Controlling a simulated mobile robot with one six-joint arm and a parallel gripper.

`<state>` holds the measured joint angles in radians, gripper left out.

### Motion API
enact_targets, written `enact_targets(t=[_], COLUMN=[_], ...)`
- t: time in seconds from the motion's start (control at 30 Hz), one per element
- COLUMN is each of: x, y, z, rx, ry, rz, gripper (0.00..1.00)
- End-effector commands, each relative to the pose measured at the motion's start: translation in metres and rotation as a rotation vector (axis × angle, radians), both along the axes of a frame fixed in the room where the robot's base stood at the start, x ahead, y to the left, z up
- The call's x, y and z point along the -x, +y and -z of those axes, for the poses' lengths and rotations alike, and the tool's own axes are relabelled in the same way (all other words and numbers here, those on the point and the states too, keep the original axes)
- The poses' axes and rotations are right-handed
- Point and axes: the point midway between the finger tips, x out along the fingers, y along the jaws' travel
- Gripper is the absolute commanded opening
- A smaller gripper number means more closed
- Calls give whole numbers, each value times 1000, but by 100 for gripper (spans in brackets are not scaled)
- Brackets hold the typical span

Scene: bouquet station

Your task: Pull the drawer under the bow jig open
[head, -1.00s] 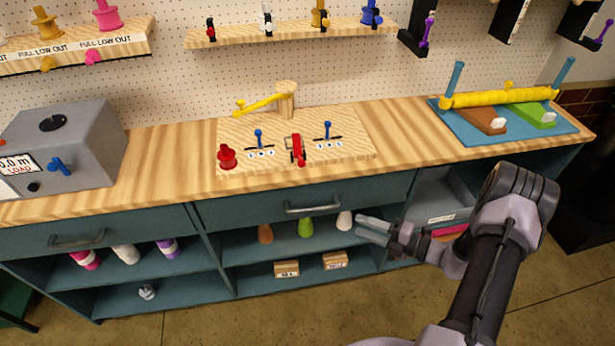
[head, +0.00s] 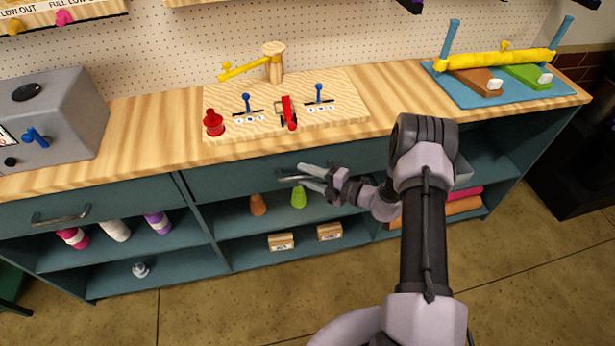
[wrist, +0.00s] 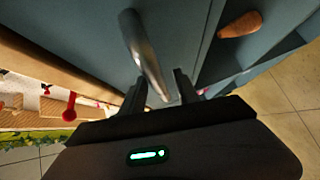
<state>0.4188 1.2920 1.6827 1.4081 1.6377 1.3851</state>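The closed teal drawer (head: 232,181) sits under the countertop, below the wooden jig board (head: 345,98) with blue levers and a red clamp. Its grey bar handle (head: 290,177) is partly hidden by my gripper (head: 305,177). In the wrist view the handle (wrist: 147,55) runs down between the two dark fingers of my gripper (wrist: 164,92). The fingers are apart, one on each side of the bar, and I see no clear contact. The drawer front (wrist: 90,30) also fills the upper left of the wrist view.
A second drawer handle (head: 61,216) is at the left. The floor in front is clear.

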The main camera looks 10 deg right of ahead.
Motion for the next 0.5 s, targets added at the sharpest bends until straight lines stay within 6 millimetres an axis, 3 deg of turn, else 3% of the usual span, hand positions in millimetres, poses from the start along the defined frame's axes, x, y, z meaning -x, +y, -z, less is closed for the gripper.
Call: enact_targets(t=[0.17, 0.37, 0.5], x=[0, 0, 0], y=[0, 0, 0], z=[0, 0, 0], rx=[1, 1, 1], ry=[-1, -1, -1], rz=[0, 0, 0], gripper=[38, 0, 0])
